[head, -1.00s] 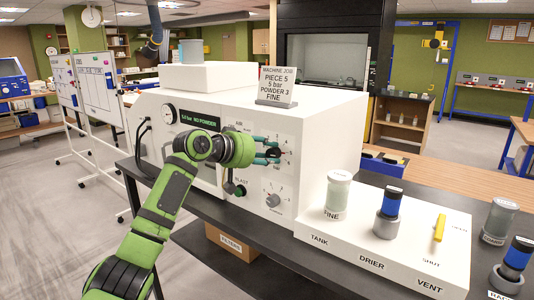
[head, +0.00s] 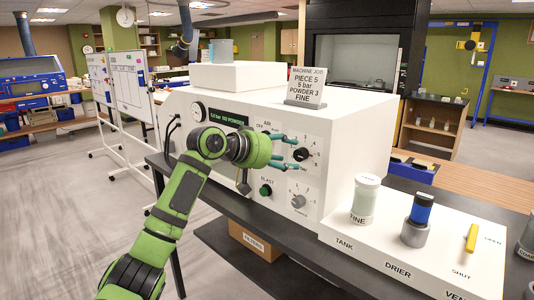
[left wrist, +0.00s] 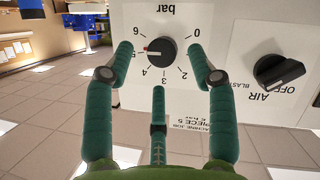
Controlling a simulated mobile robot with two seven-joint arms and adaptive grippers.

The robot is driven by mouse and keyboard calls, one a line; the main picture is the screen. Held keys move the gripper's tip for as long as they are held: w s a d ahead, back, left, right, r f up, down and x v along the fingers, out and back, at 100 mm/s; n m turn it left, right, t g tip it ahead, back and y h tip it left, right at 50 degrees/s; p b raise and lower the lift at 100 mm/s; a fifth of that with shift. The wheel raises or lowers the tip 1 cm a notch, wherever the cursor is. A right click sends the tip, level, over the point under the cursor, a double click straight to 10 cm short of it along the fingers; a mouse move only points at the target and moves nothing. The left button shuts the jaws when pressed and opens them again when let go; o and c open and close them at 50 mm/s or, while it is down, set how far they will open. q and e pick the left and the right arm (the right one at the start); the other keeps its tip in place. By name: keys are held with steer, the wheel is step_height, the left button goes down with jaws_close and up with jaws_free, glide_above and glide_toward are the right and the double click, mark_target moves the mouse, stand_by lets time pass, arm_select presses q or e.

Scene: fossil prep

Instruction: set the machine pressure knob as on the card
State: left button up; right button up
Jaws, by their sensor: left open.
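The pressure knob (left wrist: 160,51) is black, on a white panel with a "bar" scale. Its red mark points at the 5. In the head view this knob (head: 300,154) is on the machine's front (head: 338,135). My left gripper (head: 284,153) is open in front of it. In the left wrist view the green fingers (left wrist: 165,65) stand around the knob, two at the sides and one below, with visible gaps. The card (head: 308,82) on the machine reads PIECE 5, 5 bar, POWDER 3, FINE. My right gripper is not in view.
A black AIR knob (left wrist: 282,70) sits beside the dial. Below are a green BLAST button (head: 266,190) and another knob (head: 298,201). A display (head: 229,118) appears to read 5.0 bar NO POWDER. A white stand (head: 395,240) at right holds a FINE jar (head: 363,200).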

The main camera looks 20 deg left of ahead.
mark_target(298, 156)
arm_select(q)
steer(key=v, duration=0.8)
steer(key=shift+s, duration=0.1)
steer(key=w+d+f+m+t+p, duration=0.1)
steer(key=w+d+m+p, duration=0.1)
steer(key=w, duration=0.1)
steer(key=w+d+f+m+t+p, duration=0.1)
steer(key=w+m+t+p, duration=0.1)
steer(key=w+p, duration=0.1)
steer(key=w+d+f+m+t+y+p, duration=0.1)
steer(key=w+d+f+m+t+p, duration=0.1)
steer(key=w+m+p, duration=0.1)
steer(key=shift+d, duration=0.3)
steer(key=shift+w+d+f, duration=0.1)
steer(key=shift+w+d, duration=0.1)
steer(key=shift+w, duration=0.35)
steer(key=shift+c, duration=0.4)
